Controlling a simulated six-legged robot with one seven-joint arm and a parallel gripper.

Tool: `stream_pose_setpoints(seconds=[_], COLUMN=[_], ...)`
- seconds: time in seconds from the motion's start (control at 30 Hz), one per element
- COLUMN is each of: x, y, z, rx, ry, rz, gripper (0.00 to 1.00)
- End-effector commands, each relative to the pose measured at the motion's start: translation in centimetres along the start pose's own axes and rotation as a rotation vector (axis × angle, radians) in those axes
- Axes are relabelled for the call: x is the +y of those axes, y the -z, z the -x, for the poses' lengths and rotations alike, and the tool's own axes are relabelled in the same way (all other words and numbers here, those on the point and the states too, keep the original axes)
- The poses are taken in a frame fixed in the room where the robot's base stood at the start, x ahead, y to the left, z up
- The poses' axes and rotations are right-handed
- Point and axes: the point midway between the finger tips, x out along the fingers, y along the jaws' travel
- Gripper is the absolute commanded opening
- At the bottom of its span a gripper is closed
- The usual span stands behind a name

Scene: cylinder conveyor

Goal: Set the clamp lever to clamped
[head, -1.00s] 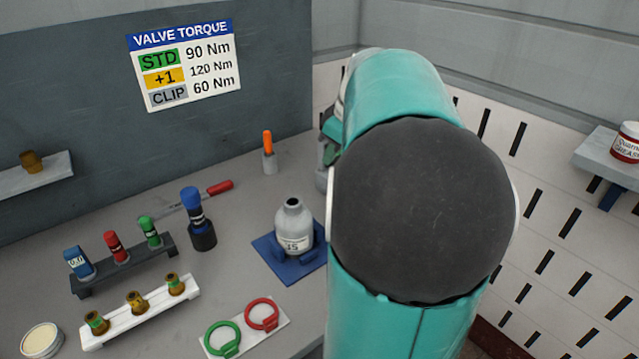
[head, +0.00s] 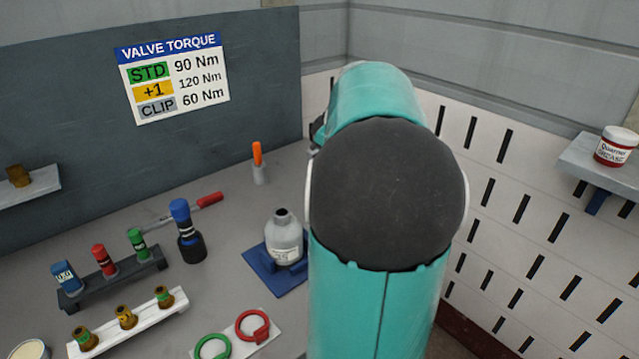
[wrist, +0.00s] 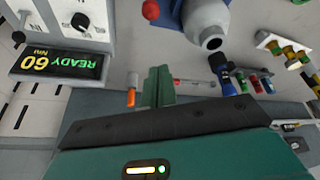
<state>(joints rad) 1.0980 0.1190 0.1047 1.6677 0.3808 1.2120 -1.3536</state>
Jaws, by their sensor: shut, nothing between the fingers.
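A grey cylinder (head: 284,245) stands upright in a blue clamp base (head: 258,270) on the bench. In the wrist view the cylinder (wrist: 205,20) and the edge of the blue clamp (wrist: 172,12) show at the top. A red knob (wrist: 150,9) beside the clamp appears to be the clamp lever's end; the rest of the lever is out of frame, so its setting cannot be told. The knob is not visible in the head view. My gripper (wrist: 156,73) has its green fingers shut and empty, apart from the knob in the picture. My arm hides it in the head view.
A READY 60 Nm display (wrist: 60,63) with a dial box is at the wrist view's upper left. An orange-handled tool (head: 257,162) stands behind the cylinder.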

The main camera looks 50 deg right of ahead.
Motion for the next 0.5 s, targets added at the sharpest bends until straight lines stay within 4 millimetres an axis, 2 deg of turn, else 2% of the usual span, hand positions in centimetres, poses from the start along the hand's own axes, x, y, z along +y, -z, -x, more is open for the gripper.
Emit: stream_pose_setpoints(seconds=[0.17,0.5], x=[-0.2,-0.2], y=[0.0,0.1], z=[-2.3,-9.1], rx=[-0.001,-0.001], ry=[0.005,0.006], rz=[0.001,0.002], gripper=[0.0,0.0])
